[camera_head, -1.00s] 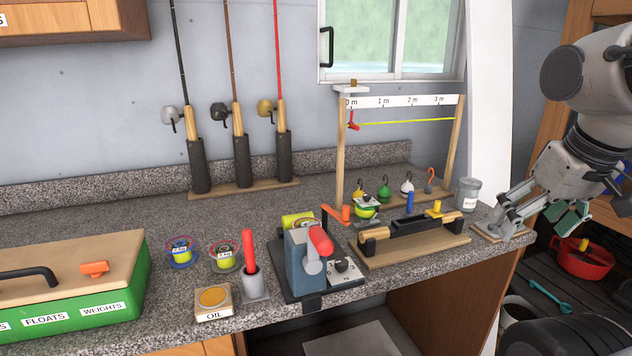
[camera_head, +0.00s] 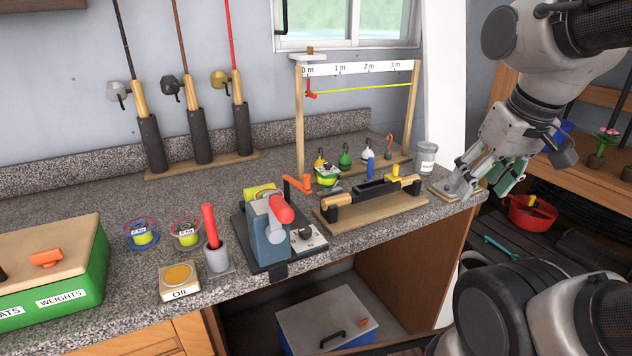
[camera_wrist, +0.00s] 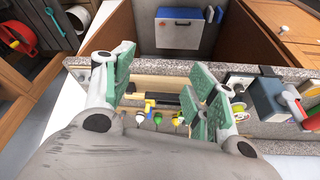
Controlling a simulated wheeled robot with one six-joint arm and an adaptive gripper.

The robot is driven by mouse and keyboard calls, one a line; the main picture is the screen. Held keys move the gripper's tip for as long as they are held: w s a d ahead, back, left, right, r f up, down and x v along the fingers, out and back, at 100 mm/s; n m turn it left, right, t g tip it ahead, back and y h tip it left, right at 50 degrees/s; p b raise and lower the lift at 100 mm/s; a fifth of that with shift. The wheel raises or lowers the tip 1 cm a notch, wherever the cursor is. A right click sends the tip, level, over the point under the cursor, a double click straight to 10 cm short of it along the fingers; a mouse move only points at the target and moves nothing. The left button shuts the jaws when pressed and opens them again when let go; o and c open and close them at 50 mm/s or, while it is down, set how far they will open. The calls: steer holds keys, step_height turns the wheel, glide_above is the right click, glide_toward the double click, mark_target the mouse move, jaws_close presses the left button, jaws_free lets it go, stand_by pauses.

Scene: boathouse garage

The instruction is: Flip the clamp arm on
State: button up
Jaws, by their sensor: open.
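No part is plainly marked as the clamp arm. A wooden base (camera_head: 330,219) on the counter carries a long wood-and-black holder (camera_head: 345,198), with a blue upright peg (camera_head: 370,166) and a yellow knob (camera_head: 396,170) by it. Left of it, a blue-grey device (camera_head: 262,232) has a red handle (camera_head: 281,208), and an orange lever (camera_head: 296,184) stands behind. My gripper (camera_head: 468,184) is at the counter's right end, by a small wooden plate partly hidden by it. In the wrist view my gripper (camera_wrist: 165,92) has its green-padded fingers wide apart, with nothing held; the holder (camera_wrist: 165,98) lies beyond them.
Below is an open bay with a lidded box (camera_head: 325,315). A red pan (camera_head: 533,216) sits right.

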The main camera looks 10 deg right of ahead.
steer(key=w+f, duration=0.1)
steer(key=w+g, duration=0.1)
steer(key=w+f+m+g, duration=0.1)
steer(key=shift+w+d+f, duration=0.15)
steer(key=shift+d+f, duration=0.15)
steer(key=c, duration=1)
steer(key=w+a+f+m+y, duration=0.1)
steer(key=w+m, duration=0.2)
steer(key=w+a+f+m+g+y, duration=0.1)
steer(key=w+a+m+y, duration=0.1)
steer(key=w, duration=0.2)
steer(key=w+a+f+m+g+y, duration=0.1)
steer(key=w+m+y, duration=0.1)
steer(key=w+m, duration=0.1)
steer(key=shift+w+a+f+m, duration=0.3)
steer(key=shift+w, duration=0.2)
jaws_close()
steer(key=w+a+r+m+t+y, duration=0.1)
steer(key=w+a+r+m+y, duration=0.3)
steer(key=m, duration=0.5)
steer(key=shift+w+a, duration=1.2)
steer(key=shift+w, duration=0.35)
